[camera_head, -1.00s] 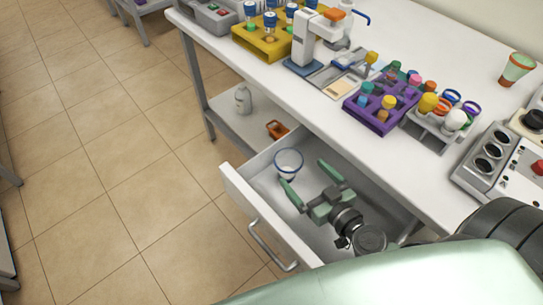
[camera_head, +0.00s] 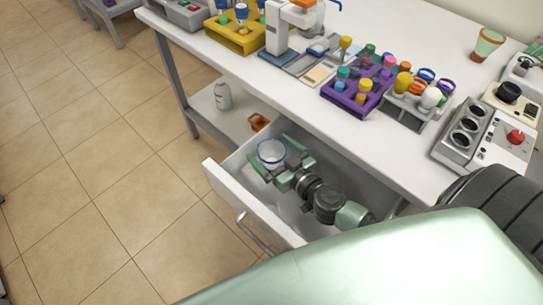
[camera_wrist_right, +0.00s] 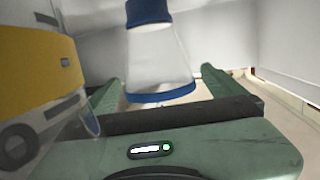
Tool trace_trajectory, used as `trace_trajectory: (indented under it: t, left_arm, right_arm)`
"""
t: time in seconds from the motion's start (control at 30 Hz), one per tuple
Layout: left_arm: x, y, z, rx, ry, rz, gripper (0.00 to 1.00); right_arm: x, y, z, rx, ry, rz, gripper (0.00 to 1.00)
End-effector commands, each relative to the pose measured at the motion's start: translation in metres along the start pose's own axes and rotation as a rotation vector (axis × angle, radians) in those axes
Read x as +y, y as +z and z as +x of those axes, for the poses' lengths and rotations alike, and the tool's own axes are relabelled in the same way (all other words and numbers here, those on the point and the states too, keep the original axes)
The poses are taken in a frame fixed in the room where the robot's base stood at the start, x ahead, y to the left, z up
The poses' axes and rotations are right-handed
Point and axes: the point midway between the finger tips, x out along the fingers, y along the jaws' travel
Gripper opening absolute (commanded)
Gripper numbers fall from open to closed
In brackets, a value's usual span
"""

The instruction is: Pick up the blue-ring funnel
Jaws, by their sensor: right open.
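The blue-ring funnel (camera_head: 271,153), clear with a blue rim, is in the open drawer (camera_head: 232,187), near its far-left corner. My right gripper (camera_head: 267,147) reaches into the drawer, open, with one green finger on each side of the funnel. In the right wrist view the funnel (camera_wrist_right: 160,58) stands between the two spread fingers of the gripper (camera_wrist_right: 158,80), its wide blue rim low and a blue band near the top. I cannot tell whether either finger touches it. My left gripper is not in view.
The drawer walls surround the gripper closely. Above is the white table (camera_head: 290,105) with a purple rack (camera_head: 352,103), a yellow rack (camera_head: 236,40) and a grey rack (camera_head: 408,108). A white bottle (camera_head: 222,94) and an orange item (camera_head: 258,122) are on the lower shelf.

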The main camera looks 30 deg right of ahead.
Motion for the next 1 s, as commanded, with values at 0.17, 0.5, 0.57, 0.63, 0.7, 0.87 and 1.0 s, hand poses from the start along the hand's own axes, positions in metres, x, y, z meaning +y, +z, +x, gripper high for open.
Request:
trace_trajectory:
  t: [0.17, 0.5, 0.57, 0.63, 0.7, 0.87, 1.0]
  left_arm:
    - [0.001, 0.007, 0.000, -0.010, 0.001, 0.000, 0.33]
    - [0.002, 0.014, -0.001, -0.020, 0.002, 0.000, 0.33]
    - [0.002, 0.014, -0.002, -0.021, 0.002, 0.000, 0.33]
    - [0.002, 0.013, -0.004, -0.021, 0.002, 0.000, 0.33]
    - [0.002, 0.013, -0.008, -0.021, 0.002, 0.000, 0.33]
    - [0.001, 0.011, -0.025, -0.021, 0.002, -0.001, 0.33]
    - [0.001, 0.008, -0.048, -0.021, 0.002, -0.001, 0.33]
  right_arm:
    - [0.000, 0.000, 0.000, 0.000, 0.000, 0.000, 0.67]
    - [0.000, -0.001, 0.000, 0.001, 0.000, -0.001, 0.31]
    - [0.000, -0.002, -0.001, 0.001, 0.000, -0.001, 0.31]
    - [0.000, -0.005, -0.001, 0.001, 0.000, -0.002, 0.31]
    - [0.000, -0.010, -0.002, 0.002, 0.000, -0.002, 0.31]
    - [0.001, -0.031, -0.006, 0.003, -0.001, -0.005, 0.31]
    - [0.000, -0.063, -0.013, 0.003, -0.003, -0.006, 0.31]
